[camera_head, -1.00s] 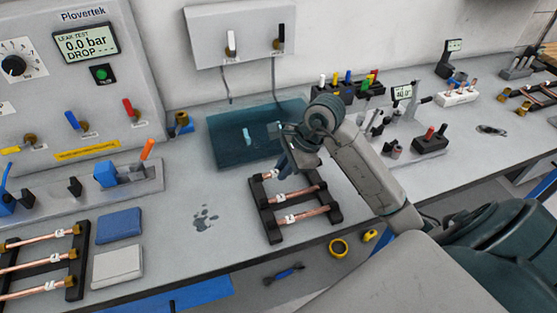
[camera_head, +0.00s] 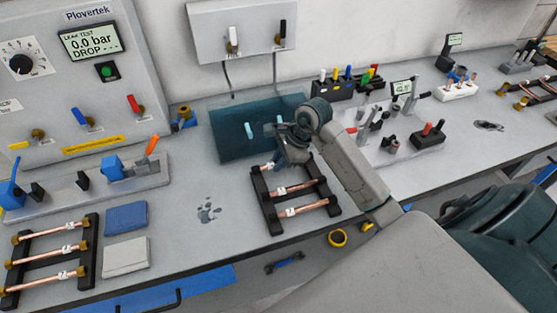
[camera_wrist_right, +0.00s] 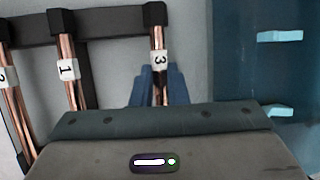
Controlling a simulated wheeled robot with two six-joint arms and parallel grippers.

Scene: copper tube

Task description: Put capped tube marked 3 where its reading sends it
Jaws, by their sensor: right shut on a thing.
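A black rack (camera_head: 335,205) holds copper tubes with white number labels at the front of the bench. The tube marked 3 (camera_wrist_right: 159,60) is at the rack's far side, beside the teal mat (camera_head: 228,145). Its upper end in the right wrist view still sits at the rack post. My right gripper (camera_wrist_right: 160,88) is shut on this tube, just below the label. In the head view the right gripper (camera_head: 290,158) hides part of it. The tube marked 1 (camera_wrist_right: 68,68) lies next to it in the rack. My left gripper is not in view.
The leak tester display (camera_head: 90,42) reads 0.0 bar, DROP with dashes. A clamp fixture (camera_head: 115,168) stands before it. Another tube rack (camera_head: 85,245), a blue pad (camera_head: 126,218) and a grey pad (camera_head: 126,257) are at left. Small stands and a display (camera_head: 402,87) are at right.

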